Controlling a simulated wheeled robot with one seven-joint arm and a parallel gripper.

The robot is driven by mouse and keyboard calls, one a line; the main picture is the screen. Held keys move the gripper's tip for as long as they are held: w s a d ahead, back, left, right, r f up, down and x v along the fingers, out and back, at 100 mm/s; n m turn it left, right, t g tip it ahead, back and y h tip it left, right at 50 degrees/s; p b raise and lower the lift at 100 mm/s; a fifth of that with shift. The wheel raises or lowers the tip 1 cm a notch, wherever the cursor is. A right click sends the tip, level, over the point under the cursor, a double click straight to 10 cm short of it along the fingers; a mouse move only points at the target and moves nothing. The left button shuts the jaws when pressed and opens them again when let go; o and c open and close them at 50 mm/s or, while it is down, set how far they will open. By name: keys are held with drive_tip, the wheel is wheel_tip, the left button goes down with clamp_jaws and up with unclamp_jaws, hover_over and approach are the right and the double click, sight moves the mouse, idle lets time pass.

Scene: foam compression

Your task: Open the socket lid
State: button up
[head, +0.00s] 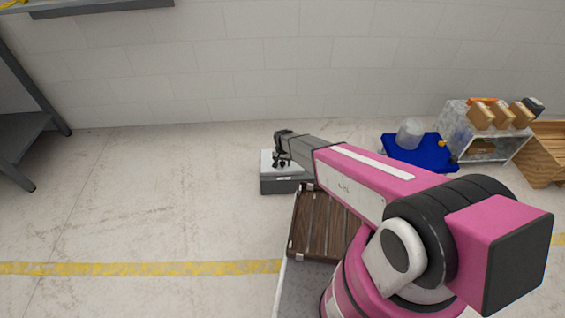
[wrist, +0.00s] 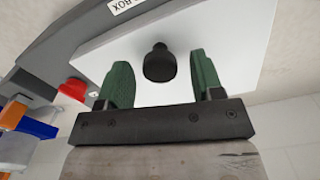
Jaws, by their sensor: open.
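The socket box (head: 285,186) is a grey case with a pale top, standing on the floor near the wall in the head view. In the wrist view its white lid (wrist: 235,35) fills the top middle, with a black round knob (wrist: 159,66) on it. The lid looks flat and closed. My gripper (head: 280,158) is over the box in the head view. In the wrist view its two green fingers are apart, one on each side of the knob, with gaps showing. I cannot tell how deep the fingers reach. My arm hides part of the box.
A brown slatted surface (head: 322,226) lies in front of the box. To the right are a blue mat (head: 418,155), a grey open-fronted block (head: 492,145) with wooden pieces and a wooden crate (head: 545,158). A red part (wrist: 74,90) shows left in the wrist view.

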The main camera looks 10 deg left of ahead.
clamp_jaws()
drive_tip(key=shift+w+r, duration=0.1)
drive_tip(key=shift+r, duration=0.05)
